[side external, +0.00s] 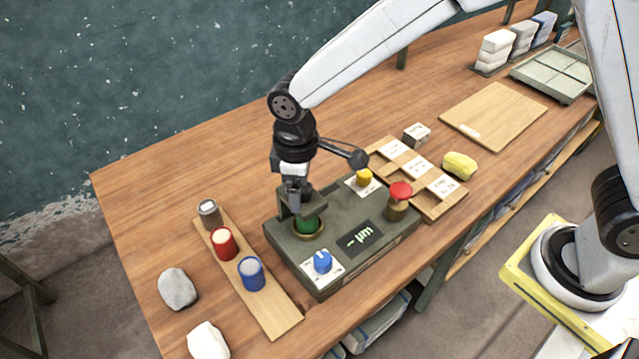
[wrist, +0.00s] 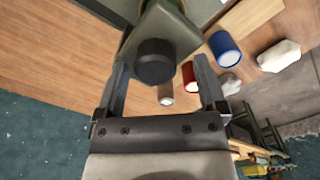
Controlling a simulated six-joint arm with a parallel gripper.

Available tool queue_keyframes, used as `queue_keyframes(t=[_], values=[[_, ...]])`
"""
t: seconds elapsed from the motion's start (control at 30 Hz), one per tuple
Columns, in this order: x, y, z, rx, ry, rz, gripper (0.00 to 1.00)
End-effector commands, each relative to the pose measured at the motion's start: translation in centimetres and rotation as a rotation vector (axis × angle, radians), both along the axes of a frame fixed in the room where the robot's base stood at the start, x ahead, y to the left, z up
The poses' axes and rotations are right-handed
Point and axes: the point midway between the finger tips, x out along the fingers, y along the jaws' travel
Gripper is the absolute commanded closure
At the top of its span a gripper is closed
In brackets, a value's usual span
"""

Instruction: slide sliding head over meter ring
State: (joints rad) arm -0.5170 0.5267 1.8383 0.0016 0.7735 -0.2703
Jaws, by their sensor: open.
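The sliding head (side external: 298,204) is a grey-green block on the dark green meter box (side external: 385,240). In the wrist view its black round knob (wrist: 155,62) faces me. The meter ring (side external: 306,234) looks like the brass-coloured ring on the box top, with a green cylinder (side external: 308,224) standing in it. The head appears over or beside the cylinder's top; its exact alignment with the ring is hidden. My gripper (side external: 294,190) is open at the head. In the wrist view its fingers (wrist: 161,66) stand either side of the knob, with gaps visible.
A wooden strip (side external: 273,312) holds grey (side external: 209,213), red (side external: 224,244) and blue (side external: 251,273) cans left of the box. The box carries a blue knob (side external: 322,262), yellow knob (side external: 363,177) and red button (side external: 400,191). Stones (side external: 177,288) lie at front left. The back left table is clear.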

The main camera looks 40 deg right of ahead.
Motion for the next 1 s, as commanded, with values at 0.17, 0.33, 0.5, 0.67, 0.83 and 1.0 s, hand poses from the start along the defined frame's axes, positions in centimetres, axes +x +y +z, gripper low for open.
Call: queue_keyframes(t=[0.17, 0.33, 0.5, 0.67, 0.83, 1.0], values=[[0.0, -0.1, 0.4, -0.001, -0.001, 0.000, 0.10], [0.1, 0.0, 1.9, 0.001, -0.002, 0.000, 0.10], [0.1, 0.0, 4.1, 0.001, -0.003, 0.000, 0.10], [0.0, 0.0, 6.1, 0.001, -0.003, 0.000, 0.10], [0.0, 0.0, 7.5, 0.001, -0.001, 0.000, 0.10], [0.0, 0.0, 7.9, 0.001, -0.001, 0.000, 0.10]])
